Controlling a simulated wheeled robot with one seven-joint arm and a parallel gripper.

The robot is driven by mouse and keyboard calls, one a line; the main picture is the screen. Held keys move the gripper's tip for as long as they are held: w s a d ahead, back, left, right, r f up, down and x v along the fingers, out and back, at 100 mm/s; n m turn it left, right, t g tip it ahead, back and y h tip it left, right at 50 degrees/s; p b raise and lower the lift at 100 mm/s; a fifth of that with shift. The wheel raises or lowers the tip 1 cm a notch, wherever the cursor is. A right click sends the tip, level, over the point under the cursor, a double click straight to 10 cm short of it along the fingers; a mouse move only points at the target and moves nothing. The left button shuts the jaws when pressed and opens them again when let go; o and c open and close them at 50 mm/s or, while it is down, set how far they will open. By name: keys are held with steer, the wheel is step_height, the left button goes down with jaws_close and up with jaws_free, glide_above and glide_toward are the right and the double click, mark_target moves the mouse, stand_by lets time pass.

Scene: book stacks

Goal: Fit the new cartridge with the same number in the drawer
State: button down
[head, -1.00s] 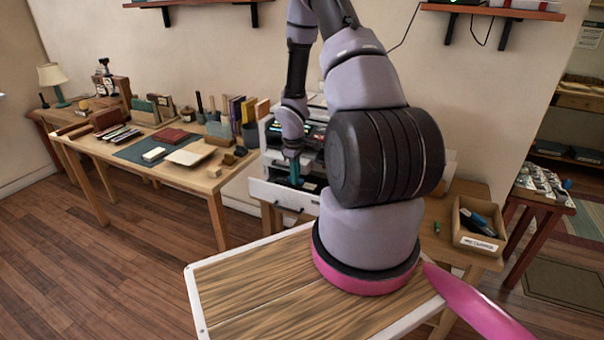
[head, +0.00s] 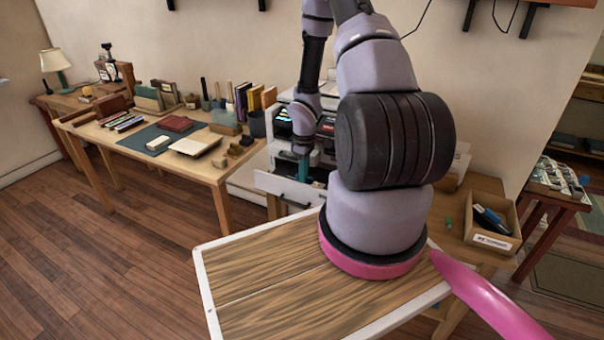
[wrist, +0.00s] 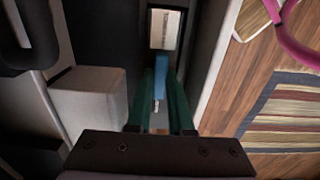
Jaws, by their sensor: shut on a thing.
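The printer (head: 323,125) stands on a table behind my arm, with its white drawer (head: 287,188) pulled open. My gripper (head: 303,171) points down into or just above the open drawer. In the wrist view my gripper's green fingers (wrist: 162,78) are shut on a narrow blue cartridge (wrist: 159,68). A pale label-like patch (wrist: 165,29) lies just beyond it in the dark drawer area. I cannot read any number or tell whether the cartridge is seated. My arm hides part of the printer.
An open cardboard box (head: 490,228) with dark and blue items and a front label stands at the right. A small green item (head: 448,223) lies beside it. A desk (head: 185,170) with books and tools stands left. Floor in front of the desk is clear.

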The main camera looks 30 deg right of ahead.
steer(key=shift+r, duration=0.1)
steer(key=c, duration=1.1)
jaws_free()
steer(key=shift+w+r, duration=0.1)
steer(key=s+a+r+m+t, duration=0.1)
steer(key=r+m, duration=0.1)
steer(key=r, duration=1)
steer(key=s+a+r+m+t+h, duration=0.1)
steer(key=s+r+m, duration=0.1)
steer(key=r, duration=0.9)
steer(key=s+a+r+m+t, duration=0.1)
steer(key=a+r+m, duration=0.1)
steer(key=r, duration=1)
steer(key=s+a+r+m+t+y, duration=0.1)
steer(key=s+a+r+m, duration=0.1)
steer(key=s+r, duration=0.3)
steer(key=s+a+r+m+t+y, duration=0.1)
steer(key=s+a+r+m, duration=0.1)
steer(key=s+a+r, duration=0.2)
steer(key=s+a+r+m+t+y, duration=0.1)
steer(key=s+a+r+t, duration=0.1)
steer(key=s+r, duration=0.4)
steer(key=shift+s+a+r+m, duration=0.15)
steer(key=shift+s+a+m, duration=0.25)
steer(key=shift+a, duration=0.2)
